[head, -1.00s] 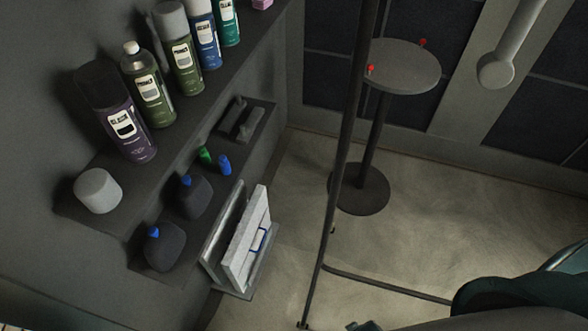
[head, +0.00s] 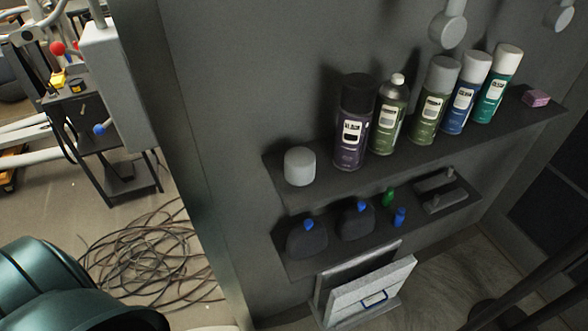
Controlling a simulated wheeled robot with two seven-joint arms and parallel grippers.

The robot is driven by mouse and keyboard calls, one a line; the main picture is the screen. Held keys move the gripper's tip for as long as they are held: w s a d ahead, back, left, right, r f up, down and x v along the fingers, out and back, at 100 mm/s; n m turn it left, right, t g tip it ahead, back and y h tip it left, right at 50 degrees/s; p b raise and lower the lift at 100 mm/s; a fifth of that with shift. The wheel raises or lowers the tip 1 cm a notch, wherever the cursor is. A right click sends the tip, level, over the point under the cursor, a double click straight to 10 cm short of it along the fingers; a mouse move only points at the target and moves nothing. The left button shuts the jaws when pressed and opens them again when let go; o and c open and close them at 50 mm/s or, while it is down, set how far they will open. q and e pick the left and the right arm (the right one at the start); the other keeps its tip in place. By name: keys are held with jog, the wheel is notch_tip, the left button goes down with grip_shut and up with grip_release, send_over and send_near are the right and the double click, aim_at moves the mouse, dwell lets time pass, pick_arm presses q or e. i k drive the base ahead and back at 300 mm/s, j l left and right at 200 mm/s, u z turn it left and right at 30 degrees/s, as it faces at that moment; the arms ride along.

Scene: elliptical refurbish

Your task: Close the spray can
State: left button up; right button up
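An olive-green spray can (head: 391,117) stands upright on the upper shelf with its pale nozzle showing and no cap on it. A loose grey cap (head: 300,167) sits on the left end of the same shelf. Between them stands a purple spray can (head: 352,126) with a black cap. To the right of the open can are capped cans: a green one (head: 432,107), a blue one (head: 466,95) and a teal one (head: 496,90). Neither of my grippers is in view.
A pink block (head: 536,98) lies at the upper shelf's right end. The lower shelf holds dark bottles (head: 307,240) with blue caps, small green and blue items. Tangled cables (head: 150,255) cover the floor at left, near a dark cart (head: 115,155).

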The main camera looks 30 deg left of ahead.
aim_at(392, 100)
jog(key=k+l+u, duration=0.2)
jog(key=l+u, duration=0.25)
jog(key=k+l+u, duration=0.25)
jog(key=l+u, duration=0.15)
jog(key=k+l+u, duration=0.3)
jog(key=u, duration=0.15)
jog(key=l, duration=0.05)
